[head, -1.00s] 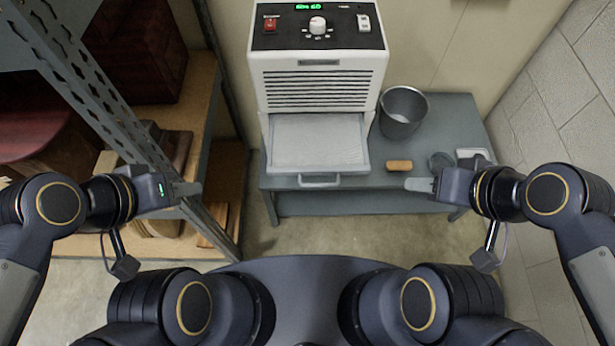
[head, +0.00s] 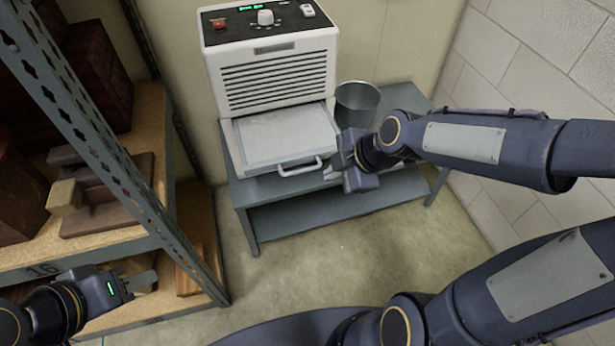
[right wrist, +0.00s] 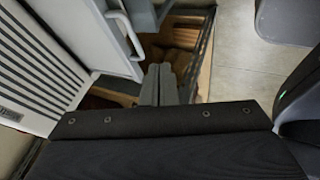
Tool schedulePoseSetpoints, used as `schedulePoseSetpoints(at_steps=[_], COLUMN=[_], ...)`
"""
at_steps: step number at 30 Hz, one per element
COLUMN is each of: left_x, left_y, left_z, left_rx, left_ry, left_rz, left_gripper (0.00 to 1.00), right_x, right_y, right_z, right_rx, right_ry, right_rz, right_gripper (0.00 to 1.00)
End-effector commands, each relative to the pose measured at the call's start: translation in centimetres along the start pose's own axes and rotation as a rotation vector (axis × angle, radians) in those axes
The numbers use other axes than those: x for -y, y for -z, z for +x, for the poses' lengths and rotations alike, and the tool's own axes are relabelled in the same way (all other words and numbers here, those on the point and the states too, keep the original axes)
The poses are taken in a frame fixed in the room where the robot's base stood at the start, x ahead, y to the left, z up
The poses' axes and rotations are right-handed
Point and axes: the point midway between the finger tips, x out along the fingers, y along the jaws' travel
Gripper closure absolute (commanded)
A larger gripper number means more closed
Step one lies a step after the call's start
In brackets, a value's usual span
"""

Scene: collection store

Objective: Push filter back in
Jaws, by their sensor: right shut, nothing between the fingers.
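The filter (head: 280,135) is a pale flat drawer-like panel that sticks out from the bottom front of the white machine (head: 272,80). Its handle (head: 300,168) is on the front edge. My right gripper (head: 333,168) is shut and empty, just right of the handle; I cannot tell whether it touches. In the right wrist view the shut fingers (right wrist: 158,85) point toward the handle (right wrist: 126,33) and the filter's pale front (right wrist: 97,35). My left gripper (head: 143,281) is low at the left, by the shelf, far from the filter; its jaw opening is unclear.
The machine stands on a grey table (head: 255,190). A metal bucket (head: 357,103) is right of it, behind my right arm. A shelf rack (head: 95,130) with boxes and wooden objects is at the left. A block wall (head: 530,120) is at the right. The floor in front is clear.

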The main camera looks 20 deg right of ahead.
Motion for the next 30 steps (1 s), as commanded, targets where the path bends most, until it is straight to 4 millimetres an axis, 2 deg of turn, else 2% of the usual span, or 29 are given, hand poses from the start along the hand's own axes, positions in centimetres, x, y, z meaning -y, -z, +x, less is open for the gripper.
schedulePoseSetpoints(at_steps=[3, 11, 13, 18, 30], left_x=[0.2, 0.6, 0.5, 0.5, 0.5], left_y=[-0.2, -0.6, -0.5, -0.5, -0.5], left_z=[0.5, 1.2, 1.0, 1.0, 1.0], left_rx=[0.0, 0.0, 0.0, 0.0, 0.0], left_ry=[0.0, 0.0, 0.0, 0.0, 0.0], left_rz=[0.0, 0.0, 0.0, 0.0, 0.0], left_gripper=[0.64, 0.64, 0.64, 0.64, 0.64], right_x=[0.3, 0.3, -1.0, -2.5, -3.1], right_y=[0.0, 0.1, 0.0, -0.2, -0.3], right_z=[2.8, 8.3, 8.7, 9.8, 10.2], right_rx=[-0.003, -0.002, -0.002, -0.001, 0.0], right_ry=[0.01, 0.008, 0.001, 0.002, 0.001], right_rz=[0.0, -0.001, 0.002, 0.002, 0.003], right_gripper=[1.0, 1.0, 1.0, 1.0, 1.0])
